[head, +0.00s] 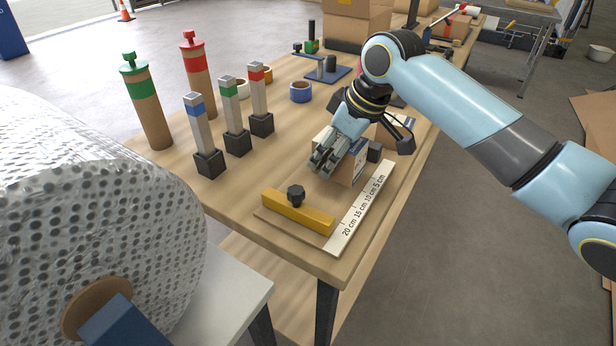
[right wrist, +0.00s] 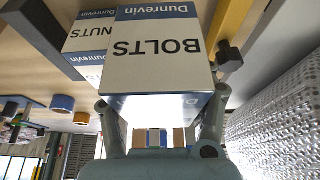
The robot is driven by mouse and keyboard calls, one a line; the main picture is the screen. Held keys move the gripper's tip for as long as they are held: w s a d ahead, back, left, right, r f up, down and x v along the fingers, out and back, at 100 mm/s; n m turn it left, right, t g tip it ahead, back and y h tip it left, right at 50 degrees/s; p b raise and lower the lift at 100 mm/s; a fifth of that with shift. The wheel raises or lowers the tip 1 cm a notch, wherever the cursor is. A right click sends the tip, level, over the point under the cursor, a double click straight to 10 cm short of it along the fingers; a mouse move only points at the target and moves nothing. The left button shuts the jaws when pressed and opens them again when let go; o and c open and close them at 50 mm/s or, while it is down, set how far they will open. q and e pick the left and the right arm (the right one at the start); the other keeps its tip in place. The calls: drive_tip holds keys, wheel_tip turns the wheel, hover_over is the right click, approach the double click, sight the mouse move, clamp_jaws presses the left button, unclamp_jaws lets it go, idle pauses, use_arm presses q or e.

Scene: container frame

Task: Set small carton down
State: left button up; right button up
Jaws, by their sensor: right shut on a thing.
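My right gripper (head: 324,160) is shut on a small white-and-blue carton marked BOLTS (right wrist: 158,50), its fingers on either side of the near end. The right gripper's fingers (right wrist: 162,112) also show in the right wrist view. A second carton marked NUTS (right wrist: 86,38) stands close beside it there. In the head view a carton (head: 356,166) shows behind and below the fingers, over the ruler board, partly hidden by my gripper. I cannot tell whether the held carton touches the board. My left gripper is out of view.
A yellow fence (head: 297,211) with a black knob (head: 296,194) lies on the board beside a white ruler (head: 362,207). Several colour-topped posts (head: 234,117) and a blue tape roll (head: 300,92) stand left. A bubble-wrap roll (head: 95,230) fills the lower left.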

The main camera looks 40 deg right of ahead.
sight(308, 191)
drive_tip(key=w+a+f, duration=0.2)
drive_tip(key=w, duration=0.1)
drive_tip(key=shift+w+a+f, duration=0.2)
drive_tip(key=shift+a+f, duration=0.1)
drive_tip(key=shift+a, duration=0.1)
drive_tip(key=shift+a+f, duration=0.1)
drive_tip(key=shift+f, duration=0.1)
wheel_tip(308, 191, down, 3)
drive_tip(key=shift+f, duration=0.2)
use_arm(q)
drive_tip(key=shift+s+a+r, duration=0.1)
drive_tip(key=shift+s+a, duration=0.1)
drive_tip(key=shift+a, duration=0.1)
use_arm(e)
drive_tip(key=shift+f, duration=0.25)
drive_tip(key=o, duration=1.2)
drive_tip(key=shift+f, duration=0.1)
drive_tip(key=p+v, duration=0.1)
drive_tip(key=v, duration=1.1)
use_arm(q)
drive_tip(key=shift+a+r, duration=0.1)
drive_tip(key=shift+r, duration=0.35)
